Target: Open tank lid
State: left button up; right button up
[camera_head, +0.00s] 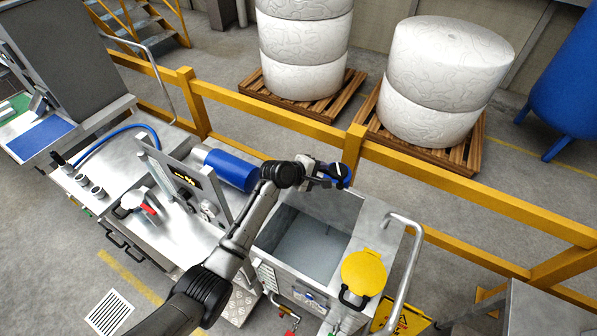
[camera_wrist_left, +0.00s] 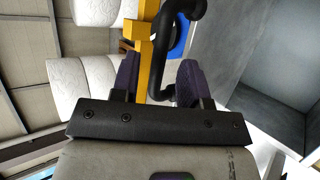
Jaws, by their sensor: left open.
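The metal tank (camera_head: 308,250) stands right of centre in the head view, its rectangular top open and its grey inside showing. A grey panel (camera_head: 325,208) rises at its back; I cannot tell whether this is the lid or a wall. My left gripper (camera_head: 340,174) is at the tank's far edge. In the left wrist view my left gripper (camera_wrist_left: 158,83) is open, with a black curved handle (camera_wrist_left: 160,75) passing between its fingers; contact is unclear. The grey tank interior (camera_wrist_left: 275,75) shows to the right there. My right gripper is out of view.
A yellow round cap (camera_head: 363,272) and a bent metal pipe (camera_head: 402,265) are at the tank's right. A blue cylinder (camera_head: 230,170) lies left of it. A yellow railing (camera_head: 440,178) runs behind, with white rolls (camera_head: 445,75) beyond.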

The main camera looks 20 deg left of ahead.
pick_arm(q)
jog(key=v, duration=1)
jog(key=shift+b, duration=0.3)
jog(key=s+a+r+m+t+y+p, duration=0.1)
jog(key=s+r+m+y, duration=0.3)
jog(key=m, duration=0.4)
jog(key=s+a+r+m+y, duration=0.2)
jog(key=s+r+m, duration=0.2)
jog(key=s+m, duration=0.3)
jog(key=s+f+g+p, duration=0.2)
jog(key=s+f, duration=0.3)
jog(key=s, duration=0.5)
jog(key=s+f+g+p, duration=0.1)
jog(key=s+f, duration=0.4)
jog(key=s, duration=0.6)
jog(key=s+d+f+g+p, duration=0.1)
jog(key=s+f, duration=0.4)
jog(key=s, duration=0.5)
jog(key=g+p, duration=0.1)
jog(key=g, duration=0.1)
jog(key=shift+s+m+g+y+p, duration=0.3)
jog(key=shift+m+g+p, duration=0.05)
jog(key=shift+m+g, duration=0.05)
